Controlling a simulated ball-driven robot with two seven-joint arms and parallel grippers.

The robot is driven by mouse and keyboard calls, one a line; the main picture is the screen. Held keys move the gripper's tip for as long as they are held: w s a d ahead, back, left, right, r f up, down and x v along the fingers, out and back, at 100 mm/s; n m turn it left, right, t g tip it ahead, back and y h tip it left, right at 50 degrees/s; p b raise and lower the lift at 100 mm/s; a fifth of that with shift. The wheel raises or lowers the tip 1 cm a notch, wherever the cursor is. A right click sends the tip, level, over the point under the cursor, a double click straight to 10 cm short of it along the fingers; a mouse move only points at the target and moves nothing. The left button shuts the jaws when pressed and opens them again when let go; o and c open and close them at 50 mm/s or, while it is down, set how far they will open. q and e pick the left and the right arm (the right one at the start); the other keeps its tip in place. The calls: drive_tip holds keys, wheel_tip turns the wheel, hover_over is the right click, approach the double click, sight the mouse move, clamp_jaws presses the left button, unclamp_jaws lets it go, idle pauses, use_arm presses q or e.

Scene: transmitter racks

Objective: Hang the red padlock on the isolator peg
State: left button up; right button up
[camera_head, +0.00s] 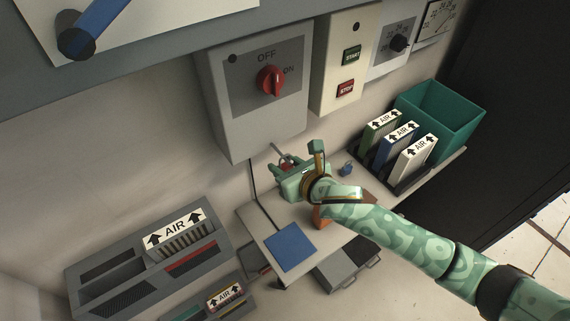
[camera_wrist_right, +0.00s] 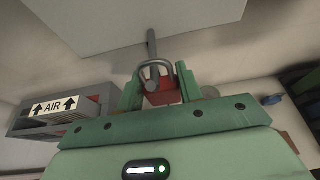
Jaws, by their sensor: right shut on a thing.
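The red padlock (camera_wrist_right: 163,96) is between the two green fingers of my right gripper (camera_wrist_right: 158,92) in the right wrist view, its grey shackle (camera_wrist_right: 165,66) pointing up. My right gripper (camera_head: 286,168) is shut on it just below the grey isolator box (camera_head: 225,85), which has a red knob set by OFF and ON. The grey isolator peg (camera_wrist_right: 151,45) comes from under the box and overlaps the shackle in the wrist view; its end seems to show inside the loop. I cannot tell whether the shackle bears on it. In the head view only a little red (camera_head: 286,162) of the padlock shows. My left gripper is not in view.
A START/STOP box (camera_head: 345,65) stands right of the isolator. Below are a shelf with a blue pad (camera_head: 290,247), a small blue object (camera_head: 347,168), several AIR filters (camera_head: 412,160) and a green bin (camera_head: 440,110). A grey AIR rack (camera_head: 110,270) is at lower left.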

drive_tip(key=o, duration=1.1)
